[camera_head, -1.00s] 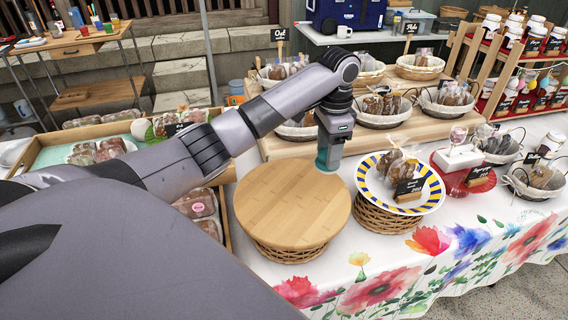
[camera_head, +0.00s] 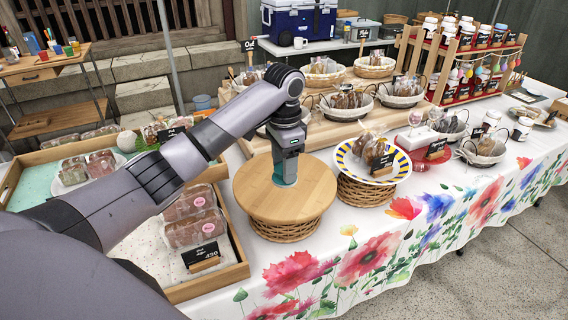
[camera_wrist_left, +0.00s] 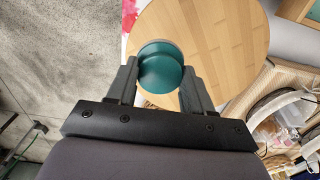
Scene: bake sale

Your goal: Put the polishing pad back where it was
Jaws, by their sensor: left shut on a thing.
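The polishing pad (camera_wrist_left: 160,68) is a teal round piece between the fingers of my left gripper (camera_wrist_left: 158,82) in the left wrist view. My left gripper (camera_head: 285,178) is shut on it and points down over the round wooden board (camera_head: 258,205). A little of the teal pad (camera_head: 284,182) shows below the fingers in the head view. It is at or just above the board's back middle; I cannot tell whether it touches. The board lies on a wicker basket (camera_head: 288,231) and its visible top is otherwise bare. My right gripper is in neither view.
Right of the board, a striped plate (camera_head: 399,172) with bagged cookies stands on another basket. Left is a wooden tray (camera_head: 236,272) with wrapped baked goods. Behind is a wooden riser (camera_head: 259,147) with small baskets. The flowered cloth (camera_head: 345,243) is clear in front.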

